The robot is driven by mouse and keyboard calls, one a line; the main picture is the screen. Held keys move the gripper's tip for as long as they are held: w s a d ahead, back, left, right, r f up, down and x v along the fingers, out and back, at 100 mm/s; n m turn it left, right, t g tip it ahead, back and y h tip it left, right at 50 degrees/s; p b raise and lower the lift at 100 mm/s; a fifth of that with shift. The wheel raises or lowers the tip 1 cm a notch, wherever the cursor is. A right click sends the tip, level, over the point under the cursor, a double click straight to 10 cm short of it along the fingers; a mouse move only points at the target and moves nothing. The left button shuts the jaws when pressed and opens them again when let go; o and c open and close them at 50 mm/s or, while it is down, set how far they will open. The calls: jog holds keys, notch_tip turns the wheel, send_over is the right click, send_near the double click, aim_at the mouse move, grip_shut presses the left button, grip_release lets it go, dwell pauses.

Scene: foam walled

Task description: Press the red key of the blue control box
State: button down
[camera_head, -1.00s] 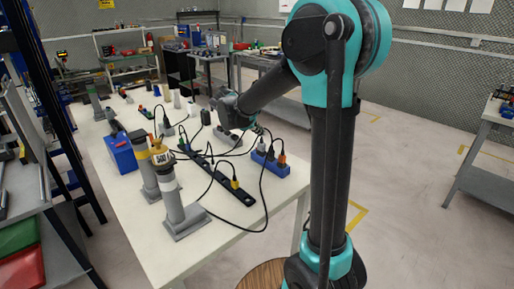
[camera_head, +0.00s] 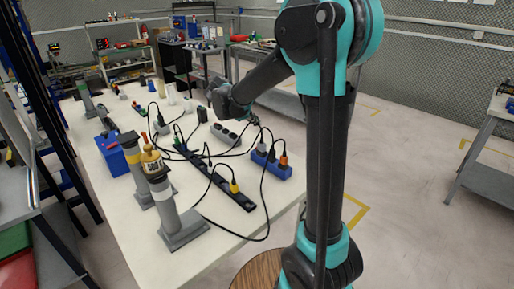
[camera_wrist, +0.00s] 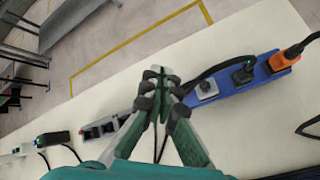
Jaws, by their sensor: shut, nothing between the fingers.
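A blue box (camera_head: 119,154) stands on the left side of the white table in the head view, behind the grey posts. It is the blue item most like a control box, but no red key can be made out on it. It does not show in the wrist view. My gripper (camera_wrist: 159,76) is shut and empty in the wrist view, its fingers pointing away from the camera over the table. In the head view my forearm reaches over the table's far right part, well to the right of the blue box, and the fingertips are hard to make out.
A blue power strip (camera_head: 271,164) with plugs lies near the table's right edge; it also shows in the wrist view (camera_wrist: 236,92). A grey strip (camera_head: 223,133), a long black strip (camera_head: 233,194) and loose cables lie nearby. Grey posts (camera_head: 181,220) stand at the front left.

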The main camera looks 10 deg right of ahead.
jog(key=shift+f, duration=0.1)
jog(key=shift+f, duration=4.3)
jog(key=shift+f, duration=0.15)
jog(key=shift+f, duration=0.25)
jog(key=shift+f, duration=0.5)
jog(key=shift+r, duration=0.9)
